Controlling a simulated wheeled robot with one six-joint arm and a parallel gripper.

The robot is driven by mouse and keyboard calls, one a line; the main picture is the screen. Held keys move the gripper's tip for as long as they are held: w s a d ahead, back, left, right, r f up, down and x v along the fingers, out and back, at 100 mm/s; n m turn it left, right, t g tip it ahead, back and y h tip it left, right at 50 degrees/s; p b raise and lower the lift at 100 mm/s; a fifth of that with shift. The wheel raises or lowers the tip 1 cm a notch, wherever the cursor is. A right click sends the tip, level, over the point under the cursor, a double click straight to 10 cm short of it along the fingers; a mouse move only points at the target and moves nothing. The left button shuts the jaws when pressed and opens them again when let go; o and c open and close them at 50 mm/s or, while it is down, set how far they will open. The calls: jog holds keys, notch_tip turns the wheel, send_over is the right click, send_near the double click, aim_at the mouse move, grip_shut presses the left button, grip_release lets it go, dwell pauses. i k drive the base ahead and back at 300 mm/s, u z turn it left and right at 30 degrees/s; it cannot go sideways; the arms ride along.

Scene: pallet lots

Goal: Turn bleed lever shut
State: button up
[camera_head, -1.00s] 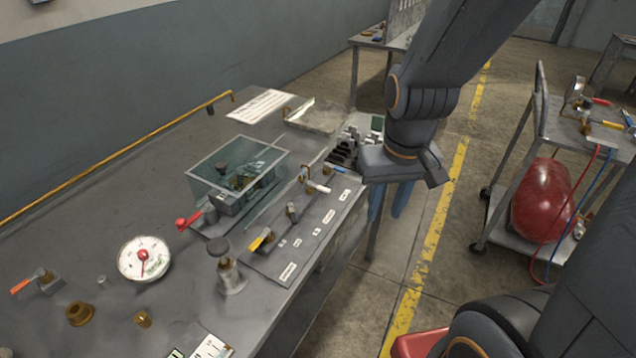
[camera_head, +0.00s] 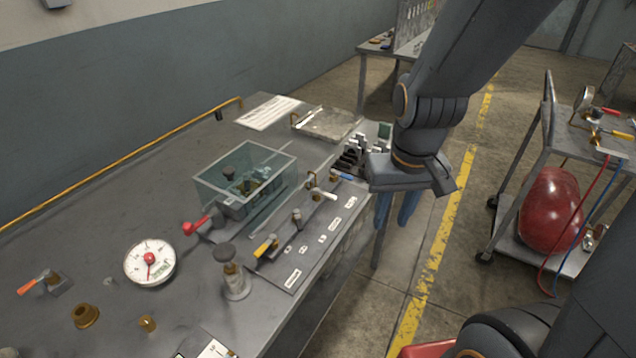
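Several levers show, and the labels are too small for me to tell which is the bleed lever. On the bench plate are a yellow-handled lever (camera_head: 265,246), a white-handled lever (camera_head: 323,194) and a blue-handled lever (camera_head: 341,177). A red-handled lever (camera_head: 196,225) sticks out beside a clear box, and an orange-handled lever (camera_head: 38,283) is at the far left. The cart's top has a red handle (camera_head: 609,113) and a yellow handle (camera_head: 621,134). My gripper (camera_head: 412,178) hangs beyond the bench's right edge, apart from these levers.
The bench (camera_head: 105,210) also carries a round gauge (camera_head: 150,262), a clear box (camera_head: 245,172) and a dark-knobbed valve (camera_head: 235,275). A cart (camera_head: 508,205) with a red tank (camera_head: 550,212) stands at right. Marked floor (camera_head: 440,235) lies between. Blue shapes (camera_head: 408,206) show below my gripper.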

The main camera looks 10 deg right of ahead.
aim_at(316, 189)
jog(key=z, duration=1.15)
jog(key=k, duration=0.65)
jog(key=u, duration=1.1)
jog(key=i, duration=0.5)
